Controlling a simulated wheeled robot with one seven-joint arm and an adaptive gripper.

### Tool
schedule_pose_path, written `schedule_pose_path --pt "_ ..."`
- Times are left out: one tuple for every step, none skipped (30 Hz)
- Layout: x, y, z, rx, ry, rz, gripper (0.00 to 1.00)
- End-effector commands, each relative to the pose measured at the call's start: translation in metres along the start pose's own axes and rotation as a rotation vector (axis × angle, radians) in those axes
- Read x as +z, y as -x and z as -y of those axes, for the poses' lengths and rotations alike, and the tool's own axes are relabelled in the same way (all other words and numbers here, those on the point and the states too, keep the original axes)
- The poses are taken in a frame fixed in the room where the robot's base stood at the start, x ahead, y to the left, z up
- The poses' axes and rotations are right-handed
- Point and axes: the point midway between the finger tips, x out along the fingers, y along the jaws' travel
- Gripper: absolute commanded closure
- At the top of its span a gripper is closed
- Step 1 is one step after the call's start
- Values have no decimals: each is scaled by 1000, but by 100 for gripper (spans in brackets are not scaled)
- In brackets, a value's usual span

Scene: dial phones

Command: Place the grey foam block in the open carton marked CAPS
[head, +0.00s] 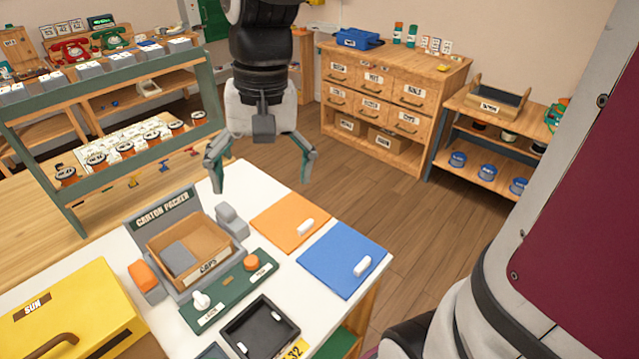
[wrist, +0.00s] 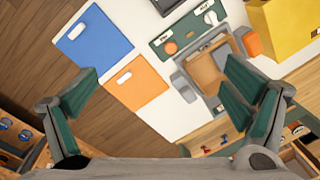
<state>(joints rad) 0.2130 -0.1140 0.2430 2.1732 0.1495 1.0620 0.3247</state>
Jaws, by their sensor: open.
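The open carton marked CAPS (head: 215,262) sits in the grey carton packer (head: 163,212) on the white table. A flat grey block (head: 179,258), which looks like the foam block, lies inside the carton at its left side. My gripper (head: 261,170) is open and empty, raised above the table's back edge, behind and to the right of the carton.
Orange (head: 285,222) and blue (head: 340,262) boards with white handles lie right of the packer. A green control panel (head: 228,290), a black tray (head: 258,330) and a yellow SUN box (head: 75,310) stand in front. An orange block (head: 145,278) is left of the carton.

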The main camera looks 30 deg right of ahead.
Motion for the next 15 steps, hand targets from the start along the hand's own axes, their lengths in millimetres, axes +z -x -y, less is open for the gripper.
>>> schedule_pose_path --pt "10 8 -7 8 32 -41 6" --pt "16 12 -11 13 51 -62 6" --pt "22 16 -17 19 78 -89 6" --pt "28 19 -21 22 95 -109 6" --pt "33 22 -25 26 115 -130 6" --pt "40 26 -31 30 140 -157 6" --pt "45 28 -35 33 159 -176 6" --pt "50 30 -39 35 177 -196 6" --pt "57 33 -45 38 203 -222 6" --pt "62 34 -49 40 222 -241 6" --pt "66 35 -53 40 240 -260 6" --pt "73 36 -58 42 263 -282 6" --pt "77 37 -62 42 279 -298 6" --pt "81 37 -65 43 297 -313 6" --pt "86 37 -69 42 315 -331 6"
